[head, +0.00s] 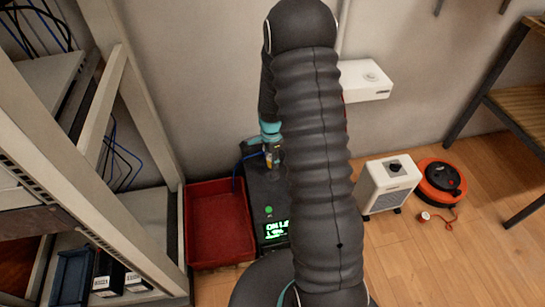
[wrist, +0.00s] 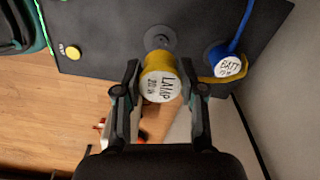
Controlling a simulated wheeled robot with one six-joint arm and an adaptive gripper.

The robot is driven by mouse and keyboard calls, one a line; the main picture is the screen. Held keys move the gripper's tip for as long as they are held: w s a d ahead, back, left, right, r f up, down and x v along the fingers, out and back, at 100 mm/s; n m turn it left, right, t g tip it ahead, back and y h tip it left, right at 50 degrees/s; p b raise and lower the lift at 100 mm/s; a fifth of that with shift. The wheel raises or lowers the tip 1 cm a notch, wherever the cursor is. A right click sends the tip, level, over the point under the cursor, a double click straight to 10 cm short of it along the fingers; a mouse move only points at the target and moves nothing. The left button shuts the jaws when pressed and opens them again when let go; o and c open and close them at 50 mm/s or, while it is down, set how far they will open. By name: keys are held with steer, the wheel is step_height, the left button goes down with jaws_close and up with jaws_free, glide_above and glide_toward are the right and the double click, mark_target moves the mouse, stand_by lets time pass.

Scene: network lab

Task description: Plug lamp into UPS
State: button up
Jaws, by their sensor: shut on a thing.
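The UPS is a black box (head: 262,200) on the floor with a lit green screen and a green button; its dark top (wrist: 110,35) fills the upper wrist view. My gripper (wrist: 160,70) is above that top, shut on the lamp plug (wrist: 160,86), a yellow body with a white end marked LAMP. A grey round socket (wrist: 160,38) shows just beyond the plug; I cannot tell whether the plug touches it or is in it.
A blue plug marked BATT (wrist: 228,62) stands close to the right on the UPS top. A red tray (head: 217,225) and a rack (head: 120,90) are left of the UPS. A white heater (head: 387,185) and an orange cable reel (head: 441,181) are to the right.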

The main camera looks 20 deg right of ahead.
mark_target(273, 176)
steer(key=shift+d+m, duration=0.25)
steer(key=shift+m, duration=0.05)
steer(key=shift+f, duration=0.15)
steer(key=shift+f, duration=1.45)
steer(key=shift+f+b, duration=1.05)
steer(key=shift+f, duration=0.3)
steer(key=shift+b, duration=0.35)
stand_by(0.5)
steer(key=shift+f+b, duration=0.55)
steer(key=shift+f, duration=0.05)
stand_by(0.3)
steer(key=o, duration=1.1)
steer(key=shift+o, duration=0.2)
